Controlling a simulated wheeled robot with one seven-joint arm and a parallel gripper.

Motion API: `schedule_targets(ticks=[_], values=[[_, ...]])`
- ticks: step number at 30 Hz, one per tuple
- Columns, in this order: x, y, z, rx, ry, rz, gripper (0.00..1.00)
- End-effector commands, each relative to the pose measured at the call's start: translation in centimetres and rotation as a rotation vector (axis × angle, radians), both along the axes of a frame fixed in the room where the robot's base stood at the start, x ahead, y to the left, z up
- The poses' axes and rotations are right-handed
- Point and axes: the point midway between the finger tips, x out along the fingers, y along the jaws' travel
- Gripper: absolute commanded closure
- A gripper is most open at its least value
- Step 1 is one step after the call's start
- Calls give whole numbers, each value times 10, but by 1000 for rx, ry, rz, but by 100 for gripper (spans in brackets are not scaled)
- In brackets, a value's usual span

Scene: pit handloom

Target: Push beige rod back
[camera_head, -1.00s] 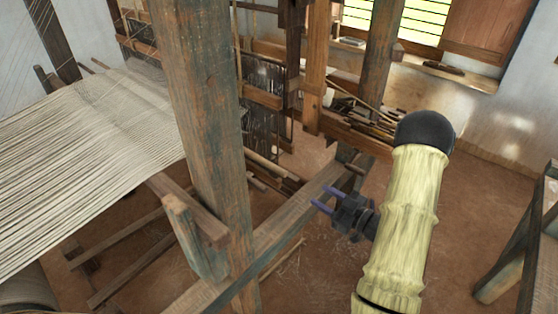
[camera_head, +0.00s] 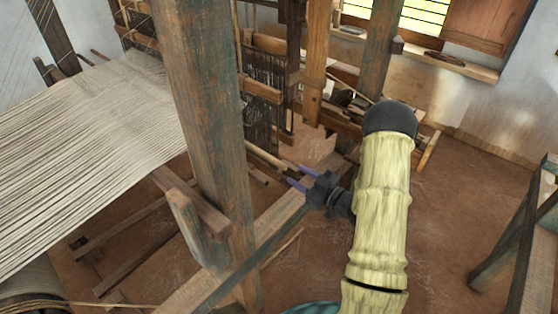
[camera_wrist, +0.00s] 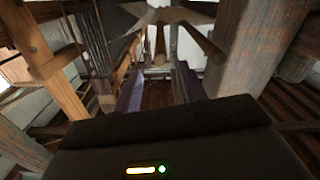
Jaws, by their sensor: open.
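The beige rod (camera_head: 263,155) is thin and sticks out from behind the big upright post in the head view, slanting down to the right toward my fingertips. My gripper (camera_head: 297,176) is open, with two purple fingers pointing left, close to the rod's near end. I cannot tell whether they touch it. In the wrist view my open gripper (camera_wrist: 160,88) shows its two fingers apart with nothing clearly between them. A round brown rod (camera_wrist: 160,48) points toward the camera beyond them; I cannot tell whether it is the same rod.
The thick weathered post (camera_head: 205,120) stands left of my gripper. A low beam (camera_head: 250,245) runs below it. White warp threads (camera_head: 90,135) stretch at the left. A wooden bench frame (camera_head: 520,235) stands at the right. Open earthen floor (camera_head: 445,210) lies between arm and bench.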

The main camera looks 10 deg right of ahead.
Motion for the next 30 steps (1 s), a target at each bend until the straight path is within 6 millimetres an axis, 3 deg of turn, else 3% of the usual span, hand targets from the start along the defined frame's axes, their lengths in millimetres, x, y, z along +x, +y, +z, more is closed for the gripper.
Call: schedule_targets(ticks=[15,26,30], values=[[67,49,2,1,0,2,59],[72,53,-1,0,2,1,59],[72,53,0,0,1,0,84]])
